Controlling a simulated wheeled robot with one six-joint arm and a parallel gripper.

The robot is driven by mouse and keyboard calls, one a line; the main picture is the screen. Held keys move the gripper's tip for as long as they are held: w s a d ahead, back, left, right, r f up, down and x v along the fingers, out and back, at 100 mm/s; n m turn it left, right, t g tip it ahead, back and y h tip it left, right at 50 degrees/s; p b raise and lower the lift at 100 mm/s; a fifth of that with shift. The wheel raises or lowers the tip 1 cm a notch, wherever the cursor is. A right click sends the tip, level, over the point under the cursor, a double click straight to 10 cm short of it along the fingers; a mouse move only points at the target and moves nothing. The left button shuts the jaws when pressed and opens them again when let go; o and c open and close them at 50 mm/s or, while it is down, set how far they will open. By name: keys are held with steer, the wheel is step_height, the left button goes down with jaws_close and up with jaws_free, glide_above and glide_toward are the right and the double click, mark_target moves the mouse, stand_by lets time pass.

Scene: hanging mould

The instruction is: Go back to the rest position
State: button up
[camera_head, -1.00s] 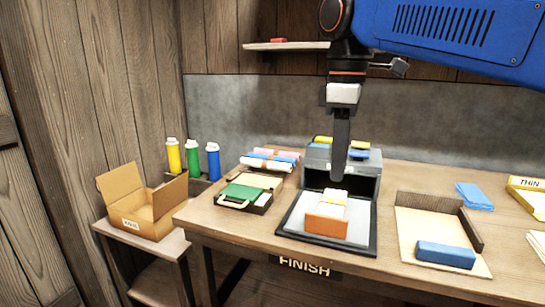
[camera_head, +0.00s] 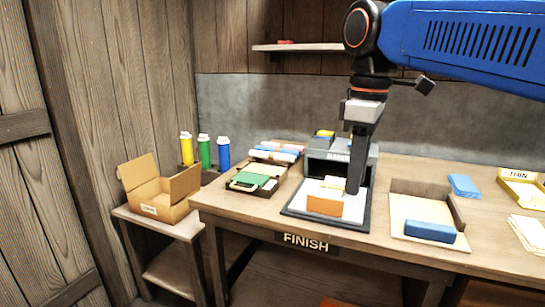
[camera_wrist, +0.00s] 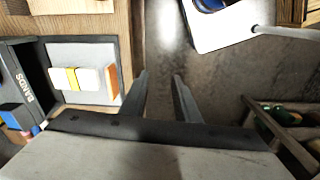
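My gripper (camera_head: 354,192) hangs down from the blue arm over the right part of the grey mat (camera_head: 296,212) on the workbench. In the wrist view its two fingers (camera_wrist: 161,78) stand apart with nothing between them. A pale bundle (camera_wrist: 92,80) with a yellow band and an orange end piece (camera_head: 325,206) lies on the mat. In the head view the gripper appears just right of this bundle; in the wrist view the bundle lies left of the fingers, apart from them.
The grey BANDS box (camera_head: 342,170) stands behind the mat. A tray with a blue block (camera_head: 430,232) is to the right. Green items (camera_head: 249,180) and an open cardboard box (camera_head: 158,200) are to the left. A shelf (camera_head: 292,47) is on the wall.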

steer(key=s+d+f+m+t, duration=0.1)
steer(key=s+d+f+m, duration=0.2)
steer(key=f, duration=0.5)
steer(key=s+d+f+m+t, duration=0.2)
steer(key=s+d+f+m, duration=0.2)
steer(key=f, duration=0.5)
steer(key=s+d+f+m+t, duration=0.1)
steer(key=s+d+f+m, duration=0.3)
steer(key=f, duration=0.5)
steer(key=shift+s+d+f+m, duration=0.2)
steer(key=shift+d+m, duration=0.4)
steer(key=shift+d, duration=0.35)
